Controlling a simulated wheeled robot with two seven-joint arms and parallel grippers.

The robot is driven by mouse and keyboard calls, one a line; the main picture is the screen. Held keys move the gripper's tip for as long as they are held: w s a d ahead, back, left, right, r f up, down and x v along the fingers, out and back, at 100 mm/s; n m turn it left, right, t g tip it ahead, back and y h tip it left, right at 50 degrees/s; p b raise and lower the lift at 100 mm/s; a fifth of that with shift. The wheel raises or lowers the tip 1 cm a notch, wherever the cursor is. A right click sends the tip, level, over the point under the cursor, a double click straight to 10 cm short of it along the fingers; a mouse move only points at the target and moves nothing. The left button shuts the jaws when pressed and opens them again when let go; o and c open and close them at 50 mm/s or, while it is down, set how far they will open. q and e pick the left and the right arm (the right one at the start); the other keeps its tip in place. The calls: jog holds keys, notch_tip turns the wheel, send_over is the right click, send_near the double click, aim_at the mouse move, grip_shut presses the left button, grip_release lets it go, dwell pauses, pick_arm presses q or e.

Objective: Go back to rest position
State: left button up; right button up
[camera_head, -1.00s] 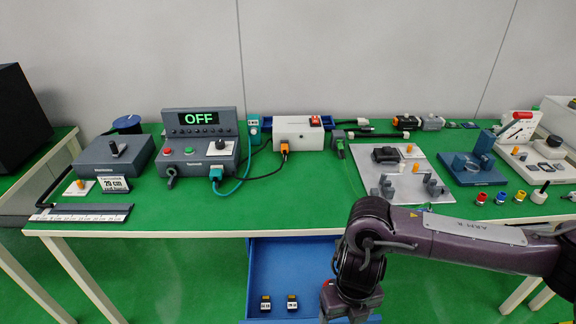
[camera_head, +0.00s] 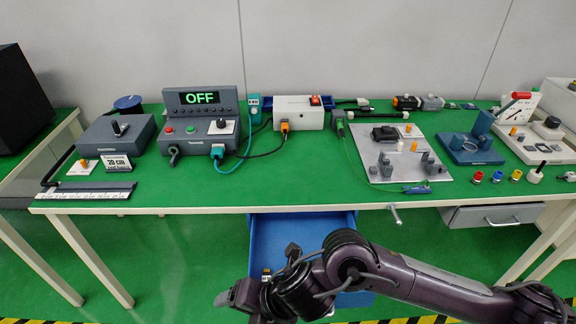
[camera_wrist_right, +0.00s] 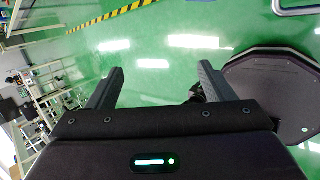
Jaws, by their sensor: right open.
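My right arm comes in from the right in the head view and runs low in front of the table's front edge. Its right gripper (camera_head: 236,296) is at the lower middle, below the table height and beside the open blue drawer. In the right wrist view the two dark fingers of the right gripper (camera_wrist_right: 153,88) are spread apart with nothing between them. The green floor shows beyond them. My left gripper is in neither view.
A green table (camera_head: 300,190) carries a control box reading OFF (camera_head: 200,125), a white box (camera_head: 298,112) and a grey plate (camera_head: 405,175) with fixtures. The blue drawer (camera_head: 300,228) stands open below the front edge, partly hidden by my arm. A grey drawer (camera_head: 490,217) is at right.

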notch_tip(320, 180, up, 8)
jog(key=w+a+m+t+y, duration=0.2)
jog(key=w+a+m+t, duration=0.15)
jog(key=m, duration=0.65)
jog(key=w+d+f+m+t+h, duration=0.1)
jog(key=d+m+h, duration=0.1)
jog(key=d+m, duration=0.35)
jog(key=w+d+f+m+t+h, duration=0.1)
jog(key=w+d+m+t+h, duration=0.1)
jog(key=d+m, duration=0.4)
jog(key=s+d+f+m+g+h, duration=0.2)
jog(key=s+d+f+m, duration=0.15)
jog(key=d, duration=0.35)
jog(key=s+d+f+m+g+h, duration=0.1)
jog(key=s+d+f+m+g, duration=0.1)
jog(key=s+d+m, duration=0.3)
jog(key=s+d+f+m+g+h, duration=0.2)
jog(key=d+f+m, duration=0.1)
jog(key=d, duration=0.5)
notch_tip(320, 180, down, 28)
jog(key=s, duration=0.1)
jog(key=s+d+f+g, duration=0.2)
jog(key=s+d+f, duration=0.1)
jog(key=s+f, duration=1.7)
jog(key=shift+s+d+f+n, duration=0.15)
jog(key=shift+s+n, duration=0.15)
jog(key=shift+n, duration=0.1)
